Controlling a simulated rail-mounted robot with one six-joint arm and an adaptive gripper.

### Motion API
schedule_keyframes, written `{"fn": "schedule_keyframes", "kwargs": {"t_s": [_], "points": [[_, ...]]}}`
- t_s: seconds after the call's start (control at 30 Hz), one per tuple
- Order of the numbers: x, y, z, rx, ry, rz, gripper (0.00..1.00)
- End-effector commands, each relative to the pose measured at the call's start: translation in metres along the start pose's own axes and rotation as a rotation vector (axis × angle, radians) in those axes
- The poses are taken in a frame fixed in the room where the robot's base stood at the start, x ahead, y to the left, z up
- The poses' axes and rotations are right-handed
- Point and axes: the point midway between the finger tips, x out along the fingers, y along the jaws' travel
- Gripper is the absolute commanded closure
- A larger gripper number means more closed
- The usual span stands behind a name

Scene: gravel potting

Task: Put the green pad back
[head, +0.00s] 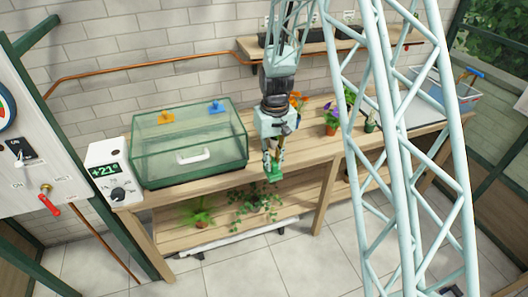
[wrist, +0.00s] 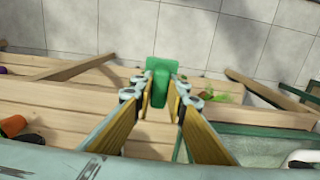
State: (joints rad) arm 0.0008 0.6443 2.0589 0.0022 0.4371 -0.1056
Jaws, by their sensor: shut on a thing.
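The green pad (head: 274,176) is at the tip of my gripper (head: 273,160), near the front edge of the wooden bench. In the wrist view the green pad (wrist: 160,72) sits between the two yellow-sided fingers, and my gripper (wrist: 162,98) is shut on it. The pad appears held clear of the bench, by its front edge; the exact height cannot be told. No empty place for the pad can be made out.
A glass case (head: 190,145) with a white handle stands left of my gripper. A control box (head: 106,170) is beside it. Plants (head: 199,213) sit on the lower shelf.

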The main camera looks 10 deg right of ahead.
Motion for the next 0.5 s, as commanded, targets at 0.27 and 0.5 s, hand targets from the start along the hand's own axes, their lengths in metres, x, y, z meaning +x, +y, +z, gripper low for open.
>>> {"fn": "schedule_keyframes", "kwargs": {"t_s": [0.27,0.5], "points": [[0.005,0.005,-0.044,0.000,0.000,0.000,0.98],[0.009,0.009,-0.082,0.000,-0.001,0.000,0.98]]}}
